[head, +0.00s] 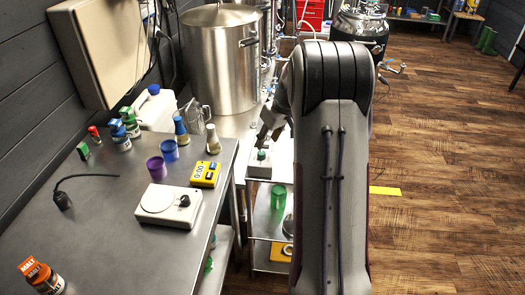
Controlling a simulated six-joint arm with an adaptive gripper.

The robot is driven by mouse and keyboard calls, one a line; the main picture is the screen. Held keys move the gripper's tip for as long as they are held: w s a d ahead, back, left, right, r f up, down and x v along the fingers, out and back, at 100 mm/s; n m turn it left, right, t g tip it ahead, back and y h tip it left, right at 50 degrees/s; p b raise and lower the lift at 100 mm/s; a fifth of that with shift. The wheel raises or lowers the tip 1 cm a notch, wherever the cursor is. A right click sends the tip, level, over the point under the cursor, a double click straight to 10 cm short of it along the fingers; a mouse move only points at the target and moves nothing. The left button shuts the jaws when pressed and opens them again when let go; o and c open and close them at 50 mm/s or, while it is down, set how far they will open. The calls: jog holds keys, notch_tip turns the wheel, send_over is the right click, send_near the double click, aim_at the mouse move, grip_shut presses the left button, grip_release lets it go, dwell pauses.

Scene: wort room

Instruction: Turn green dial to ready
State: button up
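The green dial (261,155) sits on top of a small white box (256,170) on the metal shelf unit right of the table. My gripper (261,143) points down just above the dial, and its fingertips appear to be at or very near it. Whether they touch the dial is too small to tell. My arm hides part of the gripper and the area to its right. Any ready mark on the box cannot be read.
A large steel kettle (220,60) stands behind. A green cup (278,197) is on the lower shelf.

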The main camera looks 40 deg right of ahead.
aim_at(262, 153)
jog(key=shift+x, duration=3.9)
grip_shut()
